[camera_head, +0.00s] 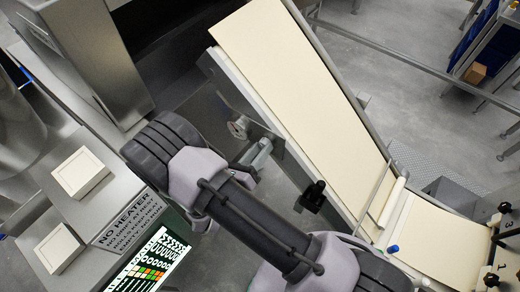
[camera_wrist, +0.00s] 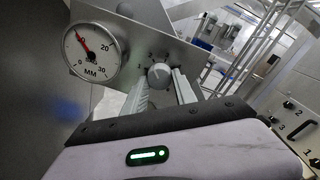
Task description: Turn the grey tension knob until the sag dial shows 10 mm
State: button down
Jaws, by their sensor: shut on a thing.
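The grey tension knob (camera_wrist: 159,76) is in the middle of the wrist view, on a grey metal plate with small marks around it. My gripper (camera_wrist: 160,82) has a finger on each side of the knob and is shut on it. The round white sag dial (camera_wrist: 92,62) is left of the knob, marked MM, with 0, 20 and 30 readable. Its red needle points up and left, between 0 and 20; the 10 mark cannot be read clearly.
A NO HEATER sign (camera_head: 127,218), two pale square blocks and a lit panel (camera_head: 148,262) are at left. A numbered control box (camera_wrist: 294,124) is right in the wrist view.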

jog(key=c, duration=1)
grip_release()
jog(key=v, duration=1.7)
jog(key=shift+s, duration=0.25)
